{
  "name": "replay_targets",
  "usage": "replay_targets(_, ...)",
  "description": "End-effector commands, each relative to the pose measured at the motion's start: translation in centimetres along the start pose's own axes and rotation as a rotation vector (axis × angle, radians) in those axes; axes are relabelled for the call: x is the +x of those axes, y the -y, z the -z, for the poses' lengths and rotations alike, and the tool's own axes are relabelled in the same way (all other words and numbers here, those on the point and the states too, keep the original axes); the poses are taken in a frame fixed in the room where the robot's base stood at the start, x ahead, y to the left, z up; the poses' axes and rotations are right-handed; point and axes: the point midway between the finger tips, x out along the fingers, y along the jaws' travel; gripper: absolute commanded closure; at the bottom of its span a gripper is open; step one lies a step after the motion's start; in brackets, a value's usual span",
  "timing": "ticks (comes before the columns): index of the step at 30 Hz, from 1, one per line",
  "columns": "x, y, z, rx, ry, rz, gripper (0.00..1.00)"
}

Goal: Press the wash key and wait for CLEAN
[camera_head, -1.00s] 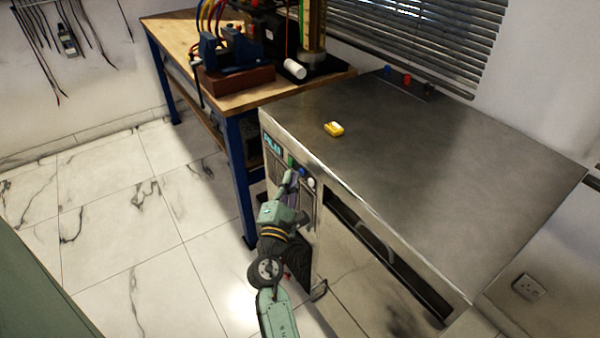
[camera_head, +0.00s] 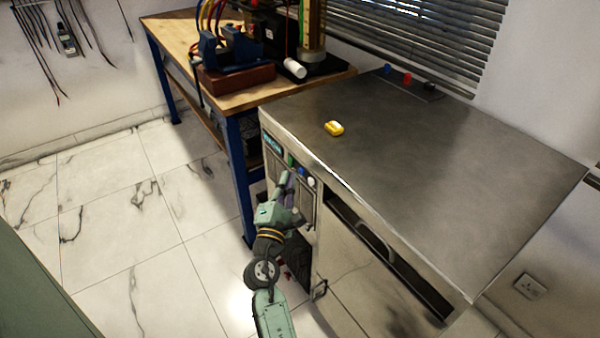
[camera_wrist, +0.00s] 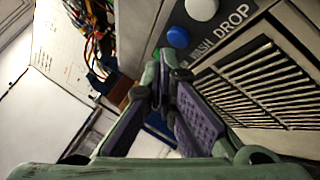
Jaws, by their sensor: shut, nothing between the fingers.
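The steel cabinet's front panel has a small display (camera_head: 272,146) with blue-green characters too small to read. Below it are a green key (camera_head: 291,160), a blue key (camera_head: 302,172) and a white key (camera_head: 311,182). In the wrist view the blue key (camera_wrist: 178,37) is beside the partly visible word WASH, and the white key (camera_wrist: 201,8) is beside DROP. My gripper (camera_head: 285,178) is shut and empty in front of the panel, close to the green key. In the wrist view its fingertips (camera_wrist: 163,62) partly hide the green key; I cannot tell whether they touch it.
A yellow object (camera_head: 334,128) lies on the steel cabinet top (camera_head: 430,160). A wooden bench (camera_head: 165,38) with a rig stands behind to the left. A loop handle (camera_head: 319,290) sticks out low on the cabinet front. The tiled floor (camera_head: 110,225) at left is clear.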

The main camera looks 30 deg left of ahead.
Motion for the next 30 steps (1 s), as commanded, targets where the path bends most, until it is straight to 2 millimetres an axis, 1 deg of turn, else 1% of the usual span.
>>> replay_targets(12,-0.4,-0.2,0.3,0.000,0.000,0.000,1.00)
replay_targets(24,-3.0,-2.1,2.3,0.000,-0.001,-0.001,1.00)
replay_targets(30,-3.7,-2.7,2.7,0.000,0.000,-0.001,1.00)
